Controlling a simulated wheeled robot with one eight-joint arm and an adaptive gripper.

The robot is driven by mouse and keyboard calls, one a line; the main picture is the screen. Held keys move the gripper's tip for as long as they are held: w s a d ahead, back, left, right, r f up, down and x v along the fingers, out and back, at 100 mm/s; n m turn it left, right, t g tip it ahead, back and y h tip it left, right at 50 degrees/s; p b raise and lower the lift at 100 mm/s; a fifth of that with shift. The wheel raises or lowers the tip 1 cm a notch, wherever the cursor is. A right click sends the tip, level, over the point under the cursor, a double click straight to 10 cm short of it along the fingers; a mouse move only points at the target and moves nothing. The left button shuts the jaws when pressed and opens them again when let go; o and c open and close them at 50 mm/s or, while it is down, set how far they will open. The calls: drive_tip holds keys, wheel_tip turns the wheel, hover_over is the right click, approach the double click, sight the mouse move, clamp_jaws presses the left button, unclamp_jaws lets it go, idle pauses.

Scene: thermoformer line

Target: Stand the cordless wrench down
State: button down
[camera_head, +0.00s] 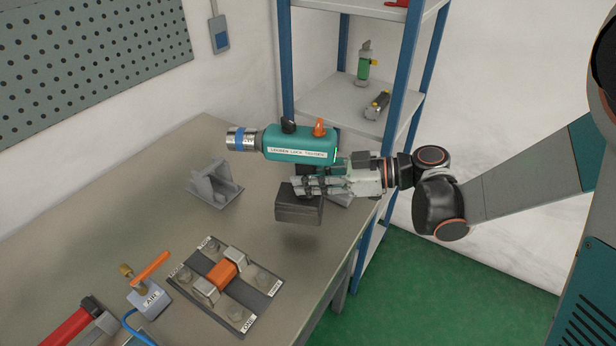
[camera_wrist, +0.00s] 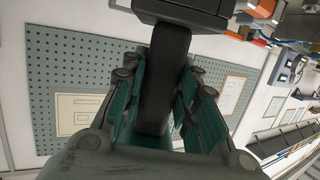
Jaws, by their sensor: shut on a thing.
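The cordless wrench (camera_head: 295,143) has a teal body, a metal nose with a blue band pointing left, and a dark battery block (camera_head: 298,207) at the bottom. It is upright and held over the right end of the workbench, with a shadow on the bench below it. My gripper (camera_head: 312,186) is shut on its handle from the right. In the wrist view, the dark handle (camera_wrist: 163,85) runs between the fingers of my gripper (camera_wrist: 160,100). The battery block also shows at the top of that view (camera_wrist: 185,8). The handle is mostly hidden by my fingers in the head view.
On the workbench (camera_head: 130,220), a grey bracket stand (camera_head: 214,183) is left of the wrench. A clamp plate (camera_head: 228,288), an orange-levered valve (camera_head: 148,290) and a red tool (camera_head: 72,328) are in front. A blue-post shelf (camera_head: 287,60) stands behind. Bare bench lies around the stand.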

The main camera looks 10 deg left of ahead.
sight(321, 198)
drive_tip(key=shift+f+b, duration=2.5)
drive_tip(key=shift+f, duration=0.5)
drive_tip(key=shift+f+b, duration=0.3)
drive_tip(key=c, duration=1.2)
unclamp_jaws()
drive_tip(key=shift+d, duration=0.1)
drive_tip(key=v, duration=1.1)
drive_tip(key=shift+d, duration=0.4)
drive_tip(key=shift+r, duration=0.1)
